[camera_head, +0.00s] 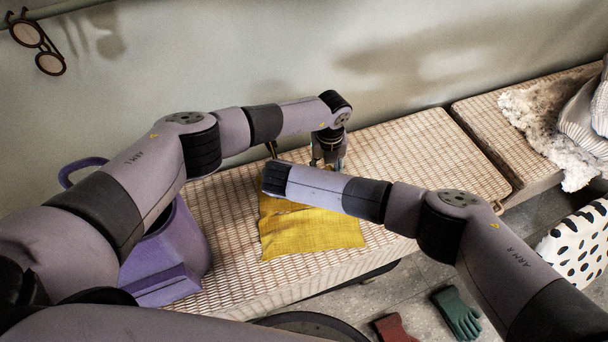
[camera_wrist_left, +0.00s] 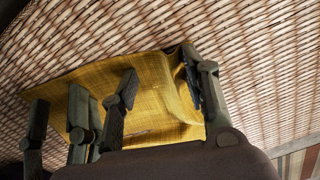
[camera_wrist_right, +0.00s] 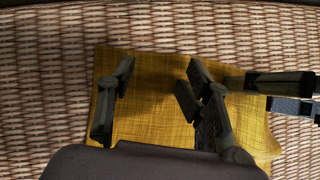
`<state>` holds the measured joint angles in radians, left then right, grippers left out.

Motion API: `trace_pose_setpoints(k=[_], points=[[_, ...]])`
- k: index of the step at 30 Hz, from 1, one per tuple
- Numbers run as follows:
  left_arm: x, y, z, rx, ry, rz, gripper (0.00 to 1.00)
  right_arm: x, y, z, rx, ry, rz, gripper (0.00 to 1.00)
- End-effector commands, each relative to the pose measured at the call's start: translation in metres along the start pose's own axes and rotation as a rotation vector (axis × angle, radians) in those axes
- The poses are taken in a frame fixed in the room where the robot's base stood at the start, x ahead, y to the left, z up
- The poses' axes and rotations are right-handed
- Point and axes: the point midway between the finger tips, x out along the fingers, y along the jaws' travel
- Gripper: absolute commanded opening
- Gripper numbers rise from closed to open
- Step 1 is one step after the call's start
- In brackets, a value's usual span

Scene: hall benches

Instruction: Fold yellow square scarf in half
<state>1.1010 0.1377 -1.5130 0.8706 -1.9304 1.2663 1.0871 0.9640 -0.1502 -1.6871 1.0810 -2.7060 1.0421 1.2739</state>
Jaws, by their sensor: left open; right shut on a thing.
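The yellow scarf (camera_head: 315,232) lies on the woven bench, partly covered by my right forearm in the head view. It also shows in the left wrist view (camera_wrist_left: 150,90), where its edge near one finger looks raised and creased, and in the right wrist view (camera_wrist_right: 155,115). My left gripper (camera_head: 326,160) is open at the scarf's far side, partly behind my right arm. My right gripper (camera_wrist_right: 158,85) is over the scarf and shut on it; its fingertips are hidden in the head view. How far the scarf is folded cannot be told.
The woven bench (camera_head: 235,235) has free room right of the scarf. A purple container (camera_head: 165,260) stands at the left. A second bench (camera_head: 500,115) holds a fluffy throw (camera_head: 540,115). Green (camera_head: 458,313) and red (camera_head: 393,328) gloves lie on the floor. The wall is close behind.

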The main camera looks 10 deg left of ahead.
Motion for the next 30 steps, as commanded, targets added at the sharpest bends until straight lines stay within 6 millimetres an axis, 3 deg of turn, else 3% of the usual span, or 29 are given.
trace_pose_setpoints(k=[14,19,25,30], points=[[0.005,0.013,-0.001,-0.001,0.003,0.008,0.23,0.001,-0.009,-0.004,0.002,0.007,0.002,0.25],[0.004,0.013,-0.002,-0.001,0.004,0.009,0.13,0.0,-0.009,-0.003,0.001,0.007,0.003,0.15],[-0.009,0.013,-0.001,-0.001,0.004,0.008,0.0,-0.011,-0.008,0.005,0.001,0.005,0.003,0.01],[-0.029,0.012,-0.001,-0.001,0.003,0.005,0.0,-0.027,-0.009,0.017,0.002,0.003,0.003,0.0]])
